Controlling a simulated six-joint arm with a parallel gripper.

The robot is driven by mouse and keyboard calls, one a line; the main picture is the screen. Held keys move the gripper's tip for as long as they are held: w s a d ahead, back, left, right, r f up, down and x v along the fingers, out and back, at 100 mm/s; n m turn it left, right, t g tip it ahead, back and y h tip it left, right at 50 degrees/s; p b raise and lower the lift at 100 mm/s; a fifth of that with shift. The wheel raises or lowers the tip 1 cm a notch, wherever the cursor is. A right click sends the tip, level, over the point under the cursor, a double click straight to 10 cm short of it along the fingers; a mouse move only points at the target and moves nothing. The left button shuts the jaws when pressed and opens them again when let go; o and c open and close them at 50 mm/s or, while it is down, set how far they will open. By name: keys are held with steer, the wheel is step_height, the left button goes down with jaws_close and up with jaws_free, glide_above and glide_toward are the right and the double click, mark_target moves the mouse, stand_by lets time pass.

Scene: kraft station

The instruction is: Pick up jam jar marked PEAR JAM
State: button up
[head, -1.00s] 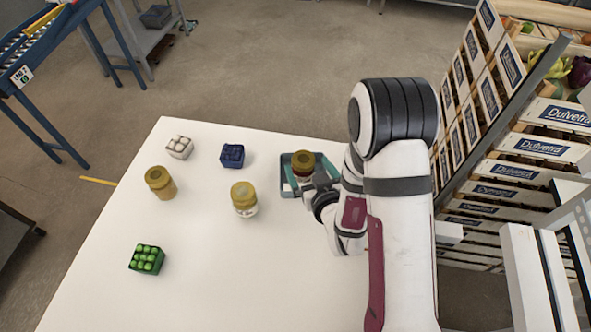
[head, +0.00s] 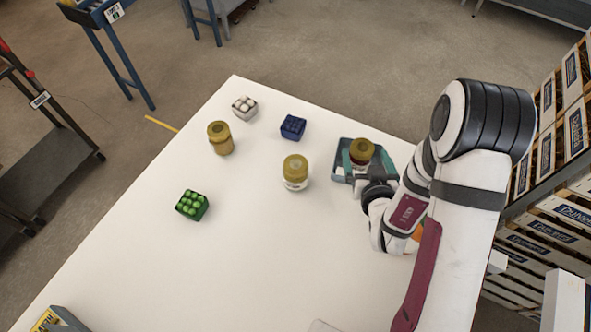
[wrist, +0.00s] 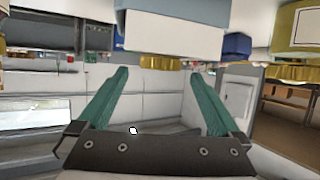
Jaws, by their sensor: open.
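Three jars with gold lids show in the head view, and I cannot read PEAR JAM on any. A dark-red jar (head: 361,153) stands in a blue-grey tray (head: 343,145) at the right. A jar with a white label (head: 295,172) stands on the table to its left. An amber jar (head: 220,138) stands farther left. My gripper (head: 367,161) is open at the tray, its teal fingers on either side of the dark-red jar. In the wrist view my open fingers (wrist: 161,85) have nothing clearly between them; a labelled jar (wrist: 300,28) shows inverted at upper right.
On the white table (head: 250,240) stand a white carton of eggs or similar (head: 244,107), a dark-blue carton (head: 293,127) and a green carton (head: 192,205). A yellow-marked box (head: 60,320) is at the lower left. Crates (head: 565,130) stack at right. The table's front is largely clear.

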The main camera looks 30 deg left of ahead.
step_height(320, 180, up, 2)
steer(key=n+g+y, duration=0.3)
steer(key=n+y, duration=0.2)
steer(key=n, duration=0.1)
glide_above(300, 178)
steer(key=w, duration=0.4)
steer(key=shift+n+g+y, duration=0.3)
steer(key=shift+n+g, duration=0.3)
steer(key=shift+n, duration=0.1)
steer(key=s+f, duration=0.1)
steer(key=s, duration=0.1)
steer(key=s+a+f, duration=0.1)
steer(key=shift+s+a+f, duration=0.1)
steer(key=shift+s+a, duration=0.1)
steer(key=shift+s, duration=0.2)
steer(key=f, duration=0.1)
steer(key=d+f+m, duration=0.1)
steer(key=s+d+f+m, duration=0.1)
steer(key=shift+d+f+h, duration=0.1)
steer(key=shift+f+h, duration=0.25)
steer(key=shift+h, duration=0.05)
steer(key=shift+t, duration=0.3)
steer(key=x, duration=0.6)
steer(key=shift+w+a+f, duration=0.2)
steer(key=shift+w+a, duration=0.05)
steer(key=shift+w, duration=0.05)
steer(key=shift+w+a, duration=0.1)
jaws_close()
